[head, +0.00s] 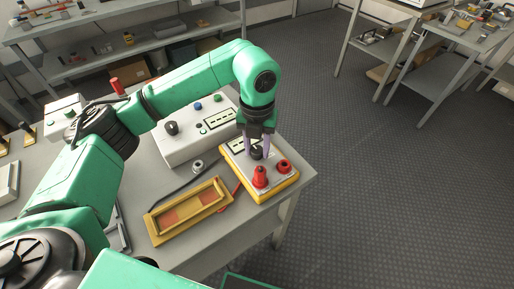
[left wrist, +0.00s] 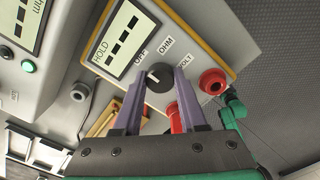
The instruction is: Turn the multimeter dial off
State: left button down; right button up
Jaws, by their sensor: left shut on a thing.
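The multimeter (head: 285,184) is a grey box with a yellow edge at the table's right corner, and it fills the middle of the left wrist view (left wrist: 195,45). Its black dial (left wrist: 160,79) has a white mark on its left half, towards the OFF label (left wrist: 141,56); the exact setting is hard to tell. OHM and VOLT labels sit further round. My left gripper (head: 256,153) points down over the multimeter, its purple fingers shut on the dial from both sides. The dial also shows between the fingertips in the head view (head: 256,154). My right gripper is not visible.
Red terminals (head: 261,177) stand on the multimeter near my fingers. A grey control box (head: 180,148) stands behind left. A yellow tray (head: 158,230) lies on the table (head: 205,262) in front left. Cables run between them. Floor lies open to the right.

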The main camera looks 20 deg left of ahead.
aim_at(257, 150)
pick_arm(q)
jog(key=shift+r, duration=0.1)
dwell(0.4)
jog(key=shift+c, duration=2.3)
grip_release()
notch_tip(257, 150, up, 14)
jog(key=shift+r, duration=0.25)
